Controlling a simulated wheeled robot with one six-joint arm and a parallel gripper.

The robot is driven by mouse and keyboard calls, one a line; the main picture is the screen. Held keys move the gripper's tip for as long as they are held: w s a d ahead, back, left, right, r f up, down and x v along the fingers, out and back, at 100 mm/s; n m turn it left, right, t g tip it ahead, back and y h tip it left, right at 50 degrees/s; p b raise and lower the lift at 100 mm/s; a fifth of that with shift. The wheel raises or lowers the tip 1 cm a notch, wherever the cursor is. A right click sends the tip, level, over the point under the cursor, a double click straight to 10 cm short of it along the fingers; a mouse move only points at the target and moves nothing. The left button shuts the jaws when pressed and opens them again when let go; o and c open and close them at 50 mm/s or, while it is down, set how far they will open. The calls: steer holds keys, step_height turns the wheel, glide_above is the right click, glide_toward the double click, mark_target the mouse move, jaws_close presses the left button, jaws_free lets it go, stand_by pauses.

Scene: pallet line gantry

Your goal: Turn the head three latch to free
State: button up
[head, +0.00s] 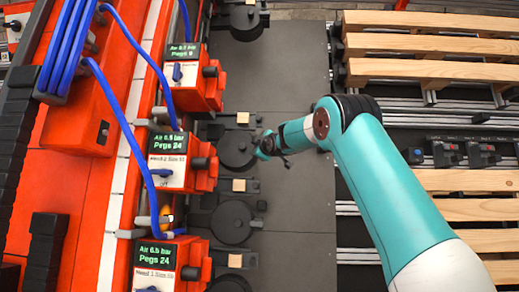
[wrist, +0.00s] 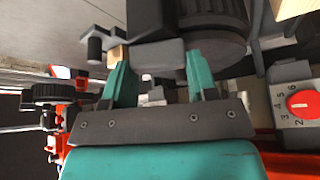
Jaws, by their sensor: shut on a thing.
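My gripper (head: 264,149) is at the right side of a round black disc (head: 235,149) beside the middle orange head (head: 183,160). In the wrist view, the teal fingers of my gripper (wrist: 158,72) are shut on a dark grey bar (wrist: 155,55) in front of a dark ribbed cylinder (wrist: 212,25). I cannot tell whether this bar is the head three latch. The upper orange head (head: 196,85) has a display and a blue lever (head: 177,73) on its white front; its head label is not readable. The lower head (head: 165,265) seems to be labelled Head 1.
A red dial (wrist: 302,103) with numbers is at the right of the wrist view. Blue hoses (head: 128,110) run to the heads. Wooden pallet slats (head: 430,45) lie at the right. The dark plate (head: 290,80) above my gripper is clear.

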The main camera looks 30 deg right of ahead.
steer(key=n+g, duration=0.1)
steer(key=n, duration=0.1)
steer(key=n+y, duration=0.1)
steer(key=n, duration=0.1)
steer(key=shift+n+g, duration=0.4)
steer(key=shift+p, duration=0.3)
steer(key=o, duration=0.6)
steer(key=shift+o, duration=0.2)
steer(key=b+v, duration=0.6)
steer(key=v, duration=1.1)
steer(key=shift+s+d+r, duration=0.15)
steer(key=shift+d+r, duration=0.1)
steer(key=shift+d, duration=0.05)
